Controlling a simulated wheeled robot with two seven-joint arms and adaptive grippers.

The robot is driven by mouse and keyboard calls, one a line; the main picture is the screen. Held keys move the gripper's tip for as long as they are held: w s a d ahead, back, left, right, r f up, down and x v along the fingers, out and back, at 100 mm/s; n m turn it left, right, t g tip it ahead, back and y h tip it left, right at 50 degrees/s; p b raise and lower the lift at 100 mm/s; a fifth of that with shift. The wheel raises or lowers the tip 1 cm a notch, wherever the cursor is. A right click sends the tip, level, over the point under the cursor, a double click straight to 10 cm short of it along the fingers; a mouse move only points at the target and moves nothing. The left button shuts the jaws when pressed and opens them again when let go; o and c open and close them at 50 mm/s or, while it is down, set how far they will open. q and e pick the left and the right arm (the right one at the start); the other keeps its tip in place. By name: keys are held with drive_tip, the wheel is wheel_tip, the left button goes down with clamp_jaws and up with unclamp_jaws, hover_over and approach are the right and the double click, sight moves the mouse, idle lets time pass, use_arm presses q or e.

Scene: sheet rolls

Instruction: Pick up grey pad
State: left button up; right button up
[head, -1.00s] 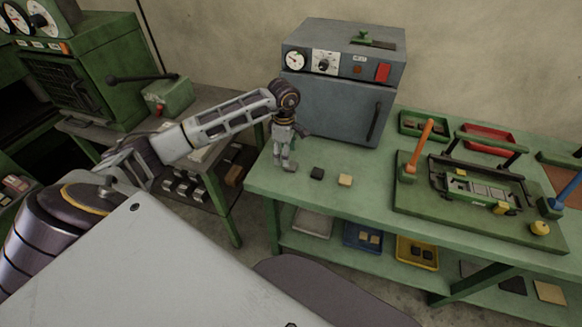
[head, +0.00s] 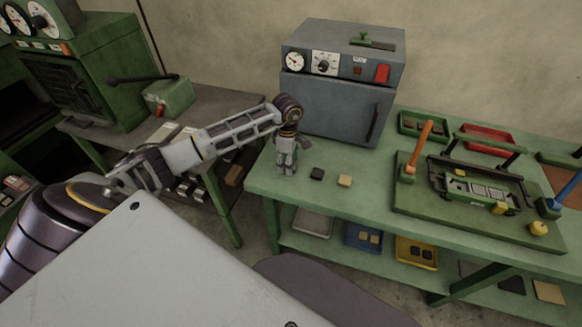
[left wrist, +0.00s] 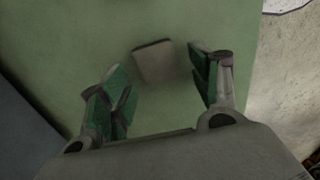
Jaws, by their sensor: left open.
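A small grey pad (left wrist: 158,62) lies flat on the green bench top in the left wrist view. My left gripper (left wrist: 160,82) is open above the bench. Its green-padded fingers stand apart, with the pad seen in the gap toward their tips and nothing held. In the head view my left gripper (head: 286,168) points down at the bench's left end, and the grey pad is hidden there. A dark pad (head: 316,174) and a tan pad (head: 345,180) lie just right of it. My right gripper is not in view.
A grey oven (head: 335,105) stands close behind the gripper. A green fixture board (head: 405,200) with handles and clamps lies to the right. Green (head: 403,127) and red (head: 512,150) trays sit behind it. The bench front between the pads and the board is clear.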

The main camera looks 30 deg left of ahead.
use_arm(q)
drive_tip(key=shift+f, duration=0.4)
drive_tip(key=c, duration=1)
drive_tip(key=shift+o, duration=0.2)
drive_tip(key=shift+r, duration=0.15)
wheel_tip(320, 180, up, 10)
drive_tip(key=shift+b, duration=0.3)
